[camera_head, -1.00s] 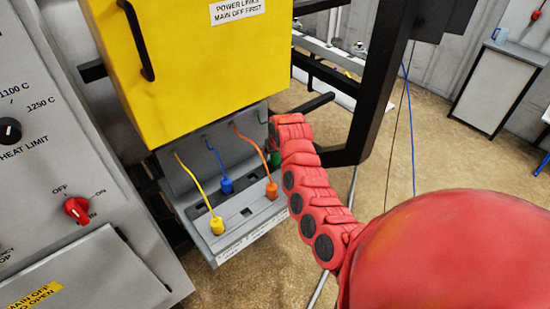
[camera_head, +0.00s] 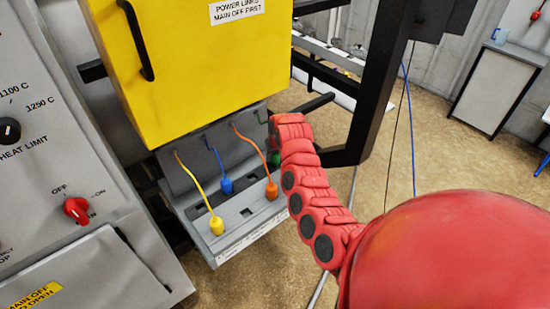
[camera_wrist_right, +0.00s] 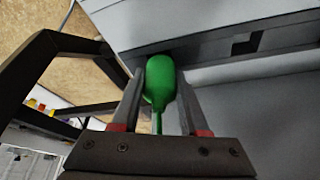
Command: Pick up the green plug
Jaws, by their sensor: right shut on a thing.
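The green plug (camera_wrist_right: 158,82) sits between the two fingers of my right gripper (camera_wrist_right: 160,75) in the right wrist view, its cable running back toward the wrist. The fingers are shut on it, just off a grey panel with a dark slot. In the head view my right gripper (camera_head: 275,130) is at the right end of the grey plug shelf, below the yellow box. Only a sliver of the green plug (camera_head: 275,159) shows there behind my arm. My left gripper is not in view.
Yellow (camera_head: 217,225), blue (camera_head: 226,184) and orange (camera_head: 271,190) plugs stand on the grey shelf (camera_head: 238,238), cables rising behind them. A yellow box (camera_head: 200,70) hangs above. A black frame (camera_head: 375,90) stands close right of my arm.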

